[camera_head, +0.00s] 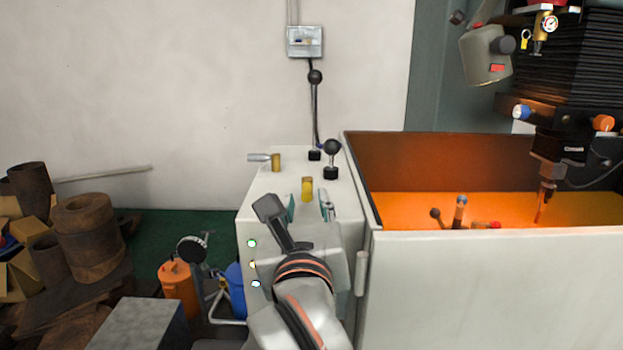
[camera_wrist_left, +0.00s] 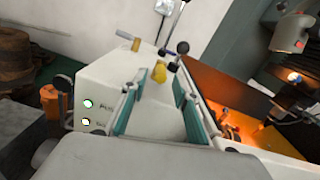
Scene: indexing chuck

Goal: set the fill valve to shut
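A white cabinet (camera_head: 263,205) carries two yellow brass-coloured fittings on its top. One fitting (camera_head: 275,161) has a silver lever pointing left; it also shows in the left wrist view (camera_wrist_left: 134,42). The other, a short yellow fitting (camera_head: 307,188), stands nearer the front and also shows in the left wrist view (camera_wrist_left: 160,71). I cannot read a label telling which is the fill valve. My left gripper (camera_head: 307,208) is open, its teal-padded fingers spread in front of the short yellow fitting, apparently not touching it. My right gripper is not in view.
Two black-knobbed levers (camera_head: 332,150) (camera_head: 315,80) stand behind the yellow fittings. An orange-lit machine tub (camera_head: 480,255) adjoins on the right. Rusty cylinders (camera_head: 88,235) are stacked at left. Indicator lamps (camera_head: 252,243) sit on the cabinet's front.

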